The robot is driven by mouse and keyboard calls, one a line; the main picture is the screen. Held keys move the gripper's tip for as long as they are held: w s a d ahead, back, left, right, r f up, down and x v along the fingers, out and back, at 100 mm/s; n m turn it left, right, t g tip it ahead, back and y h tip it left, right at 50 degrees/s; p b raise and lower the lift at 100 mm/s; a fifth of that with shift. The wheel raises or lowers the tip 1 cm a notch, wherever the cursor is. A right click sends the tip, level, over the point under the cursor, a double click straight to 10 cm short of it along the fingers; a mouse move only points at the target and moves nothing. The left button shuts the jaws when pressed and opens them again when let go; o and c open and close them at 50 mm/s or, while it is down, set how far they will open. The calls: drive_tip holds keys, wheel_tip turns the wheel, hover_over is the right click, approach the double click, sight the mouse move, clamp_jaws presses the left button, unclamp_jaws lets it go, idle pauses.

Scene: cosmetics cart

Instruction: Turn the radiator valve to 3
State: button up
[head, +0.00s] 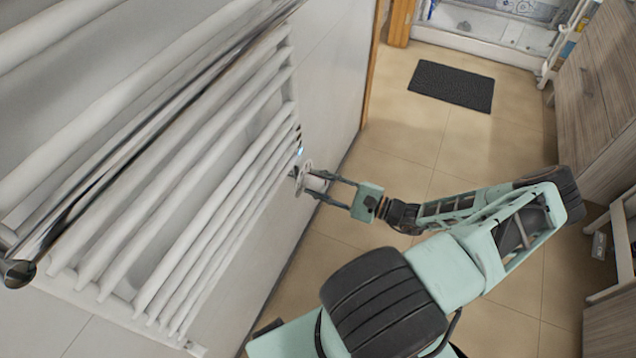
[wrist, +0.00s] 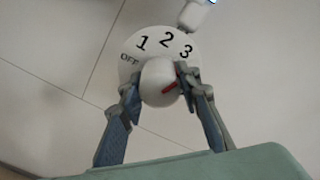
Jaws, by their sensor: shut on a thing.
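The radiator valve's white round knob (wrist: 158,78) sits in front of a white dial plate (wrist: 129,75) marked OFF, 1, 2 and 3. A red mark on the knob slants up to the right, toward the right finger, a little below the 3. That finger hides part of the knob's edge, so the exact setting is hard to tell. My gripper (wrist: 160,90) is shut on the knob, one finger on each side. In the head view my gripper (head: 314,184) reaches from the right to the dial plate (head: 302,178) at the radiator's right side.
The white towel radiator (head: 215,190) with several bars fills the left of the head view. A metal rail (head: 150,115) runs in front of it. A dark mat (head: 452,86) lies on the tiled floor, and wooden cabinets (head: 597,90) stand at right.

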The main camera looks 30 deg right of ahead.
drive_tip(key=o, duration=1.1)
drive_tip(key=shift+s+d, duration=0.1)
drive_tip(key=v, duration=1.2)
